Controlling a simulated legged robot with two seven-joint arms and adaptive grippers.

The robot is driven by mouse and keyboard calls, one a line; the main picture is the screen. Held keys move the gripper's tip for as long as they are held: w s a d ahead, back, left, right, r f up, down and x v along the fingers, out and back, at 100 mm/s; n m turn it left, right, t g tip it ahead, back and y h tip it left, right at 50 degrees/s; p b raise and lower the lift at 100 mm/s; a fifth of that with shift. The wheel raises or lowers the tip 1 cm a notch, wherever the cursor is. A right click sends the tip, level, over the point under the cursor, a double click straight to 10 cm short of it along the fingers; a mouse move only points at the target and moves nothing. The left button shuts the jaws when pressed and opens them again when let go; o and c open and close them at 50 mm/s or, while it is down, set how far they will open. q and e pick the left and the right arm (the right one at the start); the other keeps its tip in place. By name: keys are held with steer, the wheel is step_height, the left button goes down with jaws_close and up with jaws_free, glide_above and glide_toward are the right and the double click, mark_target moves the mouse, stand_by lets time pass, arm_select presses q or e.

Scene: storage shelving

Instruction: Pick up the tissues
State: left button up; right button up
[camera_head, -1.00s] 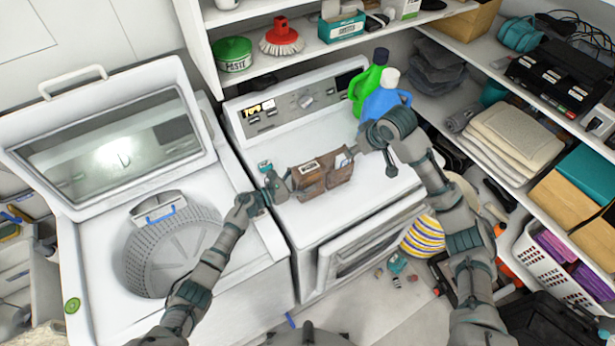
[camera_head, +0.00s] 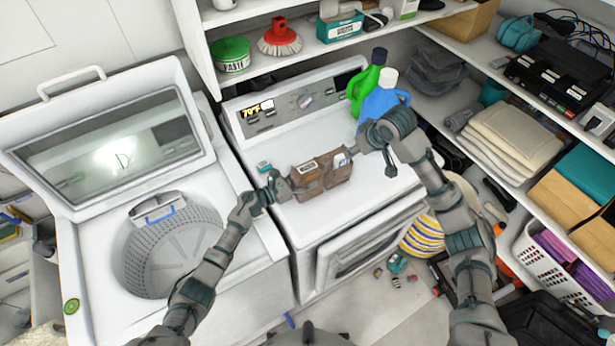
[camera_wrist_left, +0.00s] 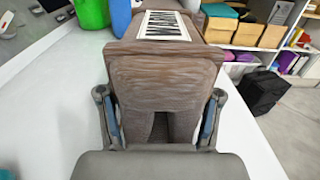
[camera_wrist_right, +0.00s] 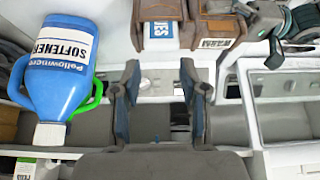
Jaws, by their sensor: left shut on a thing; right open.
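A brown wooden caddy (camera_head: 312,187) with compartments stands on the top of the front-loading machine. A blue-and-white packet (camera_head: 341,159) sits in its right part; in the right wrist view the packet (camera_wrist_right: 160,32) has lettering that I see only in part, so I cannot be sure it is the tissues. My left gripper (camera_head: 287,187) is shut on the caddy's left end, and its fingers flank the wood (camera_wrist_left: 160,85) in the left wrist view. My right gripper (camera_wrist_right: 158,85) is open and empty, just right of the caddy, with the packet ahead between its fingers.
A blue softener bottle (camera_head: 383,104) and a green bottle (camera_head: 366,82) stand behind my right gripper. A small teal box (camera_head: 263,167) is left of the caddy. A teal-and-white box (camera_head: 340,27) is on the upper shelf. The machine top in front of the caddy is clear.

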mark_target(343, 155)
steer(key=o, duration=0.4)
steer(key=shift+w+a+r, duration=0.1)
steer(key=shift+w+r, duration=0.15)
steer(key=shift+r, duration=0.05)
steer(key=shift+o, duration=1.2)
steer(key=shift+w+a+r+g+h, duration=0.15)
steer(key=shift+w+a+r+g, duration=0.1)
steer(key=shift+r, duration=0.15)
steer(key=shift+w+a+r+g+h, duration=0.15)
steer(key=shift+w+r, duration=0.05)
steer(key=shift+r, duration=0.2)
steer(key=x, duration=0.6)
steer(key=shift+a+f, duration=0.15)
steer(key=shift+f, duration=0.1)
steer(key=x, duration=0.4)
steer(key=shift+s+f, duration=0.3)
steer(key=shift+f, duration=0.05)
steer(key=shift+w+f, duration=0.2)
steer(key=shift+f, duration=0.25)
